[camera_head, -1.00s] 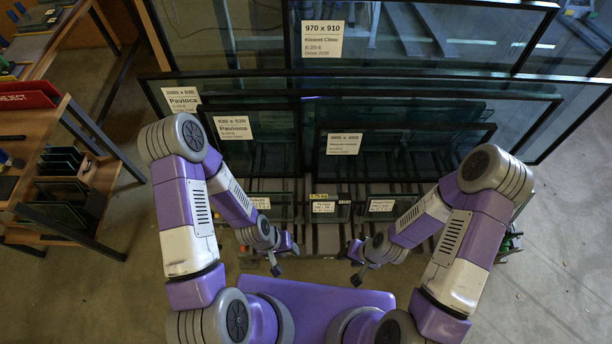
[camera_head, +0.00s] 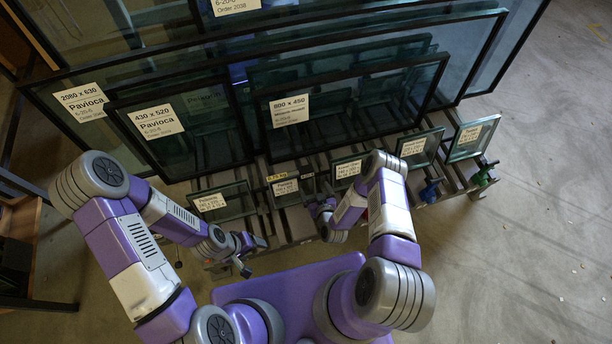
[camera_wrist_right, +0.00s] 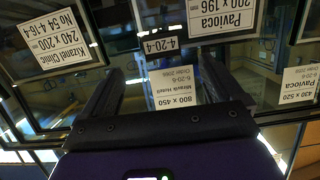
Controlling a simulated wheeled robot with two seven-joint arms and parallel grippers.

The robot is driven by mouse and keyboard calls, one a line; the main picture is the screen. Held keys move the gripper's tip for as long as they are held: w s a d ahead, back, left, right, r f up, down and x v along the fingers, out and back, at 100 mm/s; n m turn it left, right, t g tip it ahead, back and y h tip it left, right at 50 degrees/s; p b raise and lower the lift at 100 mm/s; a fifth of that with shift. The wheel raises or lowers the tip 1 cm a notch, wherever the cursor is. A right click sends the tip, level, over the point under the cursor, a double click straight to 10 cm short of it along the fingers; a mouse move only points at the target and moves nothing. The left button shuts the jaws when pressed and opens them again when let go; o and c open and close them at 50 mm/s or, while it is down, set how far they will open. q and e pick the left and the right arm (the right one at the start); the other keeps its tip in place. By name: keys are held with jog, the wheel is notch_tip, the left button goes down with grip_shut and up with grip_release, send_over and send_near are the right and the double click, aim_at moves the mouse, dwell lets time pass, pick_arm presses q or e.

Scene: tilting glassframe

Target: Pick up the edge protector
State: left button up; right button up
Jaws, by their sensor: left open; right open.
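I cannot pick out the edge protector with certainty. A small blue piece (camera_head: 430,190) and a small green piece (camera_head: 485,175) sit at the right front of the glass rack; they may be clamps or protectors. My right gripper (camera_head: 322,208) is at the front of the rack by the small labelled panes. In the right wrist view its two fingers (camera_wrist_right: 164,72) are apart with nothing held between them; a white label shows behind the gap. My left gripper (camera_head: 250,255) is open and empty in front of the rack, to the left of the right one.
Large framed glass panes (camera_head: 350,95) lean in rows on the rack (camera_head: 290,240). Small labelled panes (camera_head: 222,203) stand along its front edge, close to my right gripper. Open concrete floor (camera_head: 540,250) lies to the right. A wooden shelf (camera_head: 20,245) stands at the left.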

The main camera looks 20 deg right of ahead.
aim_at(308, 175)
jog(key=b+x, duration=0.3)
jog(key=x, duration=0.4)
jog(key=shift+w+a, duration=0.1)
jog(key=shift+w, duration=0.2)
jog(key=c, duration=1.1)
